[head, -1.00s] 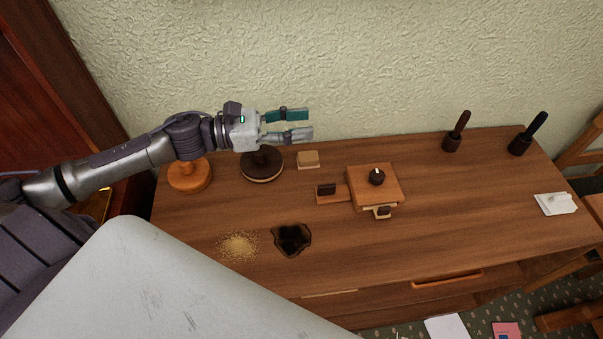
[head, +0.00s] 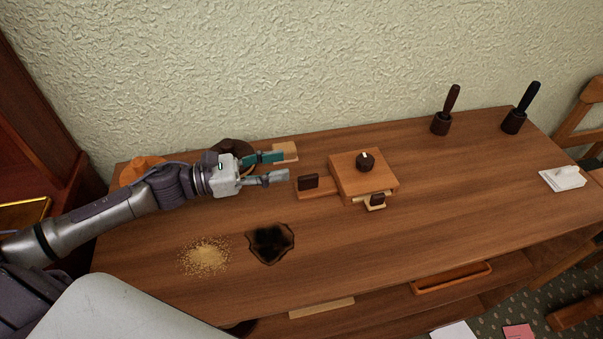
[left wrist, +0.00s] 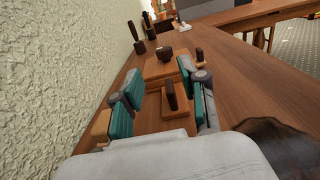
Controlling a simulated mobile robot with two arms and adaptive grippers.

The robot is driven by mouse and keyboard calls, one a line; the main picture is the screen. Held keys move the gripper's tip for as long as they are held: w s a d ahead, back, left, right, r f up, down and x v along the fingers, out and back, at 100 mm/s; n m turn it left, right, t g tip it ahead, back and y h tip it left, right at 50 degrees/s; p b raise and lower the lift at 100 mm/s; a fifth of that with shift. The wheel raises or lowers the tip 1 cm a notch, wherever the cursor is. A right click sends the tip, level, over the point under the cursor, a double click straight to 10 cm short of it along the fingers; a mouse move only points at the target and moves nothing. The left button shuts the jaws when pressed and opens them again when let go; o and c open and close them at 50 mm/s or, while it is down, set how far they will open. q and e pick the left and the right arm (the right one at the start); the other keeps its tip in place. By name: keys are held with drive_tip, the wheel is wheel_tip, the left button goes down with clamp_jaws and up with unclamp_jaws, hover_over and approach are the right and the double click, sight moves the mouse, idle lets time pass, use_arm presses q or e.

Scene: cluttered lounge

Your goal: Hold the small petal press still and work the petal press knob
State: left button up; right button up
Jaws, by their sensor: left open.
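The small petal press (head: 364,178) is a square wooden block on the table. Its dark round knob (head: 366,162) with a pale mark sits on top. A wooden arm with a dark upright handle (head: 308,182) sticks out of its left side, and a smaller dark tab (head: 376,201) is at its front. My left gripper (head: 275,168) is open and empty, left of the press and apart from it. In the left wrist view the dark handle (left wrist: 171,95) shows between the open fingers, with the press (left wrist: 166,68) and knob (left wrist: 165,53) beyond. My right gripper is not in view.
A pale wooden block (head: 286,151) and a dark round object (head: 232,148) lie by my left gripper. A dark stain (head: 270,243) and yellowish crumbs (head: 205,257) lie in front. Two dark-handled tools (head: 441,122) (head: 515,120) stand at the back right.

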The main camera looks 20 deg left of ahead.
sight(303, 177)
use_arm(q)
wheel_tip(303, 177, down, 6)
drive_tip(key=shift+r, duration=0.25)
drive_tip(key=x, duration=0.3)
drive_tip(key=p+x, duration=0.1)
drive_tip(key=x, duration=0.2)
drive_tip(key=shift+w+r, duration=0.1)
drive_tip(key=shift+r, duration=0.15)
drive_tip(key=shift+w+d, duration=0.4)
drive_tip(key=shift+d, duration=0.25)
drive_tip(key=shift+f, duration=0.1)
clamp_jaws()
